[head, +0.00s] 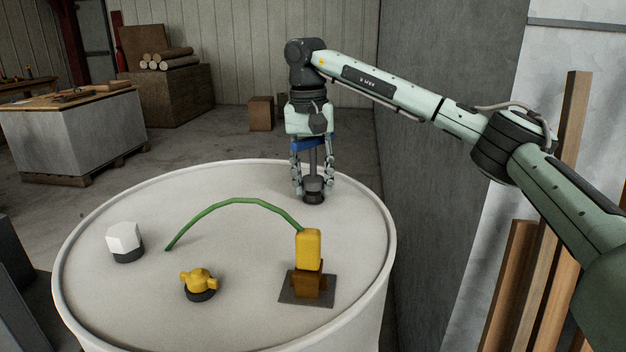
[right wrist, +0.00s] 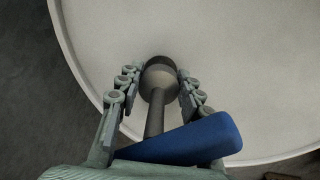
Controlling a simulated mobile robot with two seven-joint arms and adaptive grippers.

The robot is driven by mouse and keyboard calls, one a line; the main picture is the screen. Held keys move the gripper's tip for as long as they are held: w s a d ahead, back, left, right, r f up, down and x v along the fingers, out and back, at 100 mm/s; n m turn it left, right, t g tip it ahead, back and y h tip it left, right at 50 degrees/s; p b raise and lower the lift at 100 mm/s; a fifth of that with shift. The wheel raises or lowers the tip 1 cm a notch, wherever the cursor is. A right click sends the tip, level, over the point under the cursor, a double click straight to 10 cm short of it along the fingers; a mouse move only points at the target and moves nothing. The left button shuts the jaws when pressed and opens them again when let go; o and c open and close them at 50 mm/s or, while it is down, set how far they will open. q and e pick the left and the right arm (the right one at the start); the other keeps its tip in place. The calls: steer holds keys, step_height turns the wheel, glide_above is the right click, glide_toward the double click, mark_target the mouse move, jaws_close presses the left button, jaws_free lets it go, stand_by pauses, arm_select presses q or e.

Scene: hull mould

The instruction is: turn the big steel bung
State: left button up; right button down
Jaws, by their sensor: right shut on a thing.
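The big steel bung (head: 313,184) stands upright on a black round base at the far right of the drum top. It looks like a grey round body with a thin stem and a blue crossbar (head: 308,143) above. My right gripper (head: 313,188) comes down from above, with its fingers shut on either side of the grey body. In the right wrist view the bung (right wrist: 160,82) sits between the fingertips (right wrist: 158,88). The stem runs back to the blue bar (right wrist: 190,138) near the palm. Finger contact is partly hidden. My left gripper is out of view.
On the pale drum top (head: 235,310) are a white cap (head: 124,238), a yellow winged knob (head: 199,280) and a yellow block (head: 308,250) on a brown stand. A green curved hose (head: 235,200) arches from the block. A grey wall and timber planks (head: 545,220) stand at right.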

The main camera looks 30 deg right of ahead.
steer(key=shift+f+b, duration=0.35)
steer(key=shift+f, duration=0.55)
steer(key=shift+r, duration=0.2)
steer(key=shift+r+p, duration=0.3)
steer(key=shift+p, duration=0.05)
steer(key=shift+f, duration=0.35)
stand_by(1.6)
steer(key=shift+r, duration=0.35)
stand_by(2.7)
steer(key=shift+d, duration=0.1)
steer(key=shift+f, duration=0.3)
stand_by(1.1)
